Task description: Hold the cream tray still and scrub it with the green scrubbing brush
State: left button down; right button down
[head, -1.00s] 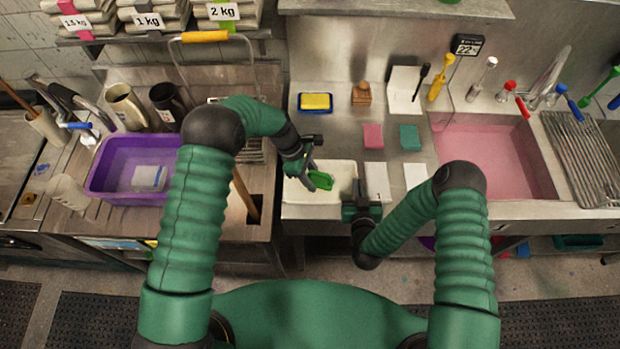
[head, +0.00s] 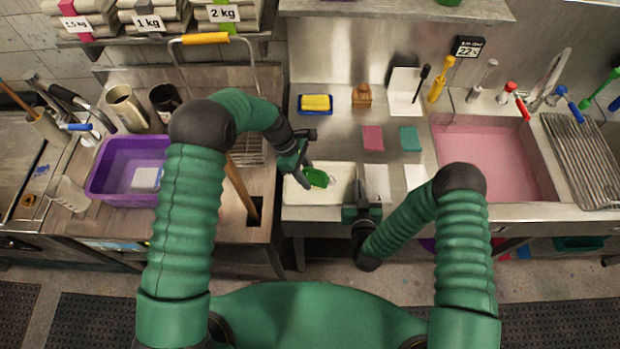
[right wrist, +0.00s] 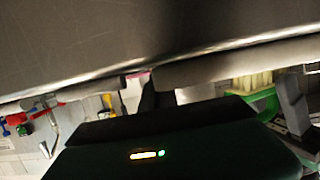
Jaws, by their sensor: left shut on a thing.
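The cream tray (head: 300,195) lies on the steel counter near its front edge. My left gripper (head: 307,176) is shut on the green scrubbing brush (head: 317,178) and holds it low over the tray's inside. Whether the bristles touch the tray is hard to see. My right gripper (head: 362,190) is at the tray's right end, close against or around its wall; its grip is not clear. In the right wrist view the brush (right wrist: 262,98) shows its green back and pale bristles, right of my dark gripper body.
A yellow sponge in a blue dish (head: 316,103), a wooden block brush (head: 362,96), a pink pad (head: 373,138) and a teal pad (head: 410,138) sit behind the tray. A pink-filled sink (head: 490,160) is to the right. A purple tub (head: 120,185) stands to the left.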

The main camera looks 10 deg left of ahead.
aim_at(308, 168)
pick_arm(q)
jog(key=shift+r, duration=2.7)
